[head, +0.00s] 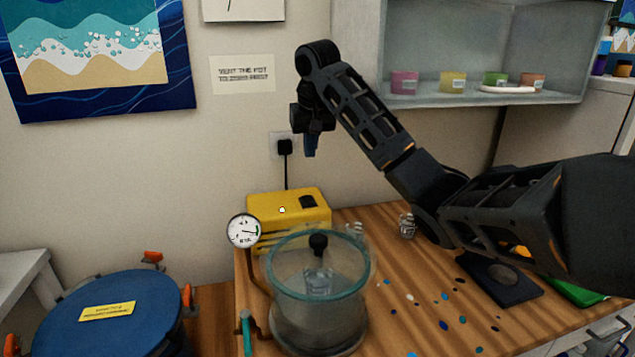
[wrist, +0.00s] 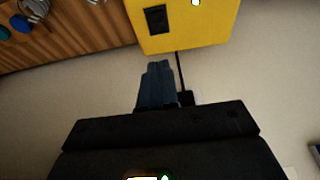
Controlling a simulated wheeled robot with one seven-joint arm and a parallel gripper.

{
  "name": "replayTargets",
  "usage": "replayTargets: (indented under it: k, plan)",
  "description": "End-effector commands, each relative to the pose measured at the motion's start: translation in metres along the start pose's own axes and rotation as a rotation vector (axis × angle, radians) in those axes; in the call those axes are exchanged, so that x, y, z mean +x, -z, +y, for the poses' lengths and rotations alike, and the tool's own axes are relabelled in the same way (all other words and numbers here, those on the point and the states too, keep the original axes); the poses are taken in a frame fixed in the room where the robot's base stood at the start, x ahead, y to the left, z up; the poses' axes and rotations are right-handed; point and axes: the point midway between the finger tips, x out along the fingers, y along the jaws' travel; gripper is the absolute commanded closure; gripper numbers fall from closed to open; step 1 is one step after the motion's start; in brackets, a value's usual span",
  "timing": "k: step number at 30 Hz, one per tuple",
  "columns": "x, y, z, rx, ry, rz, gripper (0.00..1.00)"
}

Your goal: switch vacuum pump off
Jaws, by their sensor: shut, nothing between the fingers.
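The yellow vacuum pump (head: 263,208) stands on the wooden table against the wall. Its black rocker switch (head: 308,201) is on top, near a small pale lit dot (head: 282,210). In the wrist view, the pump (wrist: 200,35) is at the top, with the switch (wrist: 156,18) and a pale green-white light (wrist: 196,2). I cannot tell which way the rocker is tipped. My gripper (head: 310,152) is shut and empty, pointing down above the pump and apart from it. Its blue fingertips (wrist: 158,66) show below the switch in the wrist view.
A glass-lidded vacuum chamber (head: 318,315) stands in front of the pump, with a round gauge (head: 243,231) beside it. A black plug (head: 285,147) sits in the wall outlet behind. A blue-lidded pot (head: 100,310) is at left. A grey shelf (head: 480,95) hangs at upper right.

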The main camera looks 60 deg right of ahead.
Motion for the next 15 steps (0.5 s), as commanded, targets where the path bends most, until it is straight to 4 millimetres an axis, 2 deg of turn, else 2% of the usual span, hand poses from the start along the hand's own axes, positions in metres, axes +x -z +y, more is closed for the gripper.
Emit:
replayTargets:
  k: [15]
  plan:
    - [0.0057,-0.0005,-0.0013,0.0,0.002,-0.001,1.0]
